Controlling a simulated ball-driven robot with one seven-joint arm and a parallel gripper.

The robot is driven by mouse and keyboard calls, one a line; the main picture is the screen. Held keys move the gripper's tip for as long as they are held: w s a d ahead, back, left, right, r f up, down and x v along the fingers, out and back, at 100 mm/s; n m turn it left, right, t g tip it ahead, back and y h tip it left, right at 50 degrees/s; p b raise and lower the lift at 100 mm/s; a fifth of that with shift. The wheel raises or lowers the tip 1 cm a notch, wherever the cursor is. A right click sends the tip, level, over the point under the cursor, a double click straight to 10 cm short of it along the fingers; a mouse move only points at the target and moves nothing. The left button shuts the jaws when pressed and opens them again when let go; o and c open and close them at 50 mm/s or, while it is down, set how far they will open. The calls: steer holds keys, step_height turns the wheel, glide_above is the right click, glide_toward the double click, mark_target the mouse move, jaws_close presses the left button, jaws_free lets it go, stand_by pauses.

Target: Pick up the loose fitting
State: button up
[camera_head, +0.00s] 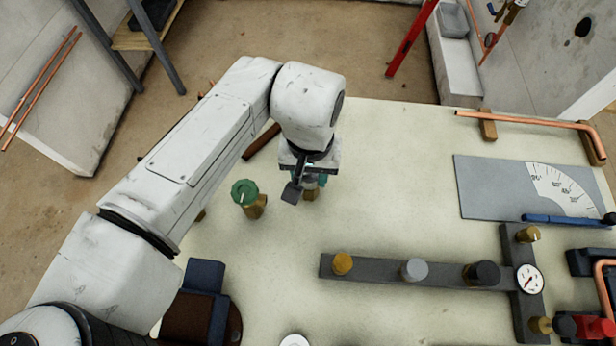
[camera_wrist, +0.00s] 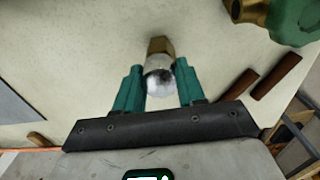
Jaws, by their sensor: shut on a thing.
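The fitting, with a brass end and a round silvery part, sits between the teal fingers of my gripper (camera_wrist: 158,78) in the wrist view. Its brass end (camera_wrist: 160,46) points up in that picture, beyond the fingertips. My gripper is shut on the fitting. In the head view my gripper (camera_head: 306,180) is low over the pale table, and only a small brass part of the fitting (camera_head: 311,192) shows below it. I cannot tell whether the fitting touches the table.
A green-capped brass valve (camera_head: 245,194) stands just left of my gripper. A grey manifold bar (camera_head: 375,268) with knobs and a gauge (camera_head: 529,279) lies in front right. A grey angle plate (camera_head: 500,190) and a copper pipe (camera_head: 520,119) are at right. The table between is clear.

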steer(key=shift+r, duration=0.2)
steer(key=shift+r+p, duration=1.35)
steer(key=shift+p, duration=0.3)
steer(key=shift+r+p, duration=2.2)
steer(key=shift+r, duration=0.05)
